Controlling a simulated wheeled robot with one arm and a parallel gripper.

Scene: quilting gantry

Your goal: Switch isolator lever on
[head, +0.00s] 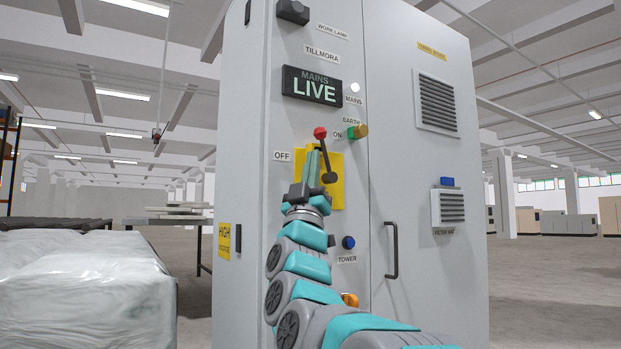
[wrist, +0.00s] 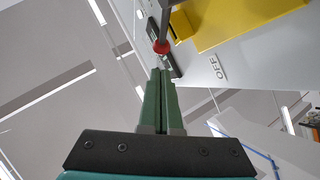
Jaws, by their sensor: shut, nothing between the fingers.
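The isolator lever (head: 323,154) has a dark shaft and a red ball knob, and is mounted on a yellow plate (head: 337,190) on the grey cabinet front. It stands nearly upright, knob up, near the ON label (head: 338,134); the OFF label (head: 282,155) is to the left. My gripper (head: 316,149) is just below and left of the knob, fingers shut and empty, covering part of the plate. In the wrist view the red knob (wrist: 161,47) is just beyond my closed fingertips (wrist: 160,72); I cannot tell whether they touch.
A lit sign (head: 312,87) reads MAINS LIVE, with a white lamp (head: 355,87) beside it. A green-and-orange knob (head: 358,131) sits right of the lever, a blue button (head: 348,242) below. A door handle (head: 392,250) sticks out at right. Wrapped bales (head: 85,290) stand left.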

